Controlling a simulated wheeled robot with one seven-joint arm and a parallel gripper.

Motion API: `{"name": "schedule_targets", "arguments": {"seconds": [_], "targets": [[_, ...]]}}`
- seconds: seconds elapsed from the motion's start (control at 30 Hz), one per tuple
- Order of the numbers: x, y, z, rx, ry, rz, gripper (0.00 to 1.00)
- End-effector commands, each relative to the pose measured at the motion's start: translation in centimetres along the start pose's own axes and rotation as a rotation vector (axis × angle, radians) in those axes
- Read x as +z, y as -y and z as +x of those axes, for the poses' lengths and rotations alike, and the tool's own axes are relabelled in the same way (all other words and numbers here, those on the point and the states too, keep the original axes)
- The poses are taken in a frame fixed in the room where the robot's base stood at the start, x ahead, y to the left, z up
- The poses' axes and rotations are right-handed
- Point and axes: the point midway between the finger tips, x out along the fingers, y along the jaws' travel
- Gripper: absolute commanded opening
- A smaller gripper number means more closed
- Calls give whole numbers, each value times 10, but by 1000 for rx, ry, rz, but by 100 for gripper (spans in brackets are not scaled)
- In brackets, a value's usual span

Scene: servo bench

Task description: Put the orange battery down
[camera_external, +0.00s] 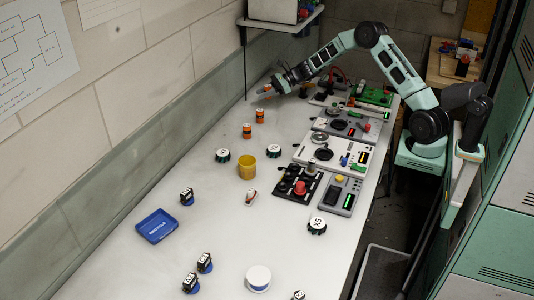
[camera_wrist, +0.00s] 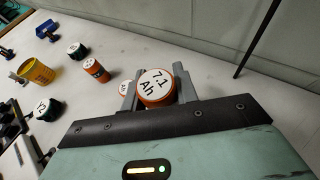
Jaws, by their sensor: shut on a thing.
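My gripper (camera_external: 270,90) is at the far end of the bench near the wall, shut on an orange battery. In the wrist view the battery's white round top (camera_wrist: 155,86) reads "7.1 Ah" and sits between the two fingers. In the external view it is a small orange patch (camera_external: 265,89) at the fingertips; I cannot tell whether its base touches the bench. Two more orange batteries stand upright on the bench, one (camera_external: 260,116) nearer the gripper and one (camera_external: 247,131) nearer the camera. In the wrist view one (camera_wrist: 96,70) is clear; the other (camera_wrist: 124,88) is partly hidden.
A yellow cup (camera_external: 247,170) and white-topped round pieces (camera_external: 222,156) stand on the bench. Several device panels (camera_external: 335,152) line the right side. A blue tray (camera_external: 157,226) lies at the left. A thin dark post (camera_external: 245,75) stands by the wall. Bare bench surrounds the batteries.

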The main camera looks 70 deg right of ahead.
Motion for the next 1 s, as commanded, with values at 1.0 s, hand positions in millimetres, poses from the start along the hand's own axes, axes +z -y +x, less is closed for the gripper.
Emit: {"name": "schedule_targets", "arguments": {"seconds": [1.0], "targets": [[-69, -1, 29, 2, 0, -2, 40]]}}
